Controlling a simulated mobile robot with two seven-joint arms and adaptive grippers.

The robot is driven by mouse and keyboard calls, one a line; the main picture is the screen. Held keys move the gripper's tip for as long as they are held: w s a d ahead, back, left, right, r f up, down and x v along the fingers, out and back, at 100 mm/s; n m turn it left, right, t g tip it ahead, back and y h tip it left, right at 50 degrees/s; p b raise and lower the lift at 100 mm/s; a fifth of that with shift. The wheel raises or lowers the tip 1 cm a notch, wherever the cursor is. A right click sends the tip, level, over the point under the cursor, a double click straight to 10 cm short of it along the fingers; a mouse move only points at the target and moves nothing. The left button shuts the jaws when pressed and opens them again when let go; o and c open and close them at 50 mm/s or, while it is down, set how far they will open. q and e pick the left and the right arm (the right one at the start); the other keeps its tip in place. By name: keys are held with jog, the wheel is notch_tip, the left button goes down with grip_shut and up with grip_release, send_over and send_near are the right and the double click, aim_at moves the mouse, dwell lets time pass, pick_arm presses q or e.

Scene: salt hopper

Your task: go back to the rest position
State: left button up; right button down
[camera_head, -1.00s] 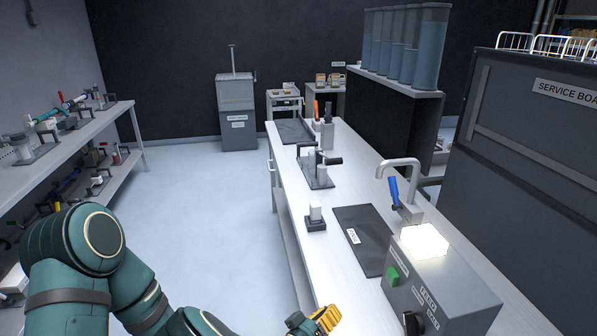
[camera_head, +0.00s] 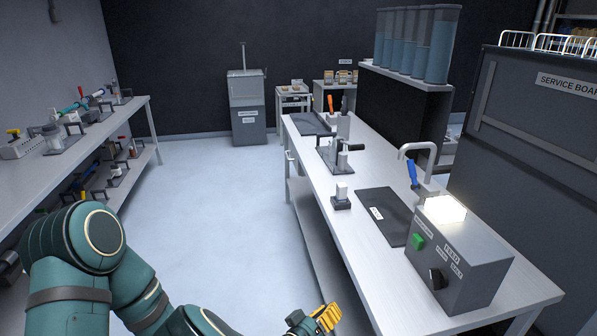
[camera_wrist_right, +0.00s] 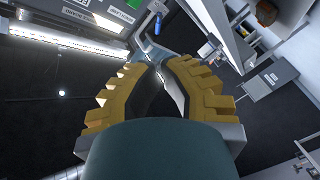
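My right gripper (camera_head: 326,316) shows at the bottom of the head view, low beside the near left side of the white bench (camera_head: 375,275). Its yellow-padded fingers also show in the right wrist view (camera_wrist_right: 162,66), with a gap between them and nothing held. It appears clear of the bench. A teal arm of mine (camera_head: 75,250) fills the lower left of the head view. My left gripper is not in view.
A tool shelf (camera_head: 130,115) stands at the left. The floor (camera_head: 225,210) between is clear. A grey cabinet (camera_head: 247,105) stands behind.

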jog(key=s+d+f+m+g+y+b, duration=0.1)
jog(key=s+d+f+g+y, duration=0.25)
jog(key=f, duration=0.45)
jog(key=s+d+f+g+y, duration=0.2)
jog(key=s+f+g+y, duration=0.15)
jog(key=f, duration=0.45)
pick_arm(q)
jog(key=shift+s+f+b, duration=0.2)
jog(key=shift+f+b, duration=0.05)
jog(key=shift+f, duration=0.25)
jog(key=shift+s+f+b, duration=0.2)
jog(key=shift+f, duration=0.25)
pick_arm(e)
jog(key=s+a+r+m+g+y, duration=0.1)
jog(key=s+a+m+g+y, duration=0.1)
jog(key=s+y, duration=0.6)
jog(key=shift+s+a+r+g+y, duration=0.3)
jog(key=shift+s+a+r+g, duration=0.1)
jog(key=shift+s+g, duration=0.55)
jog(key=shift+d+m, duration=0.1)
jog(key=shift+m, duration=0.2)
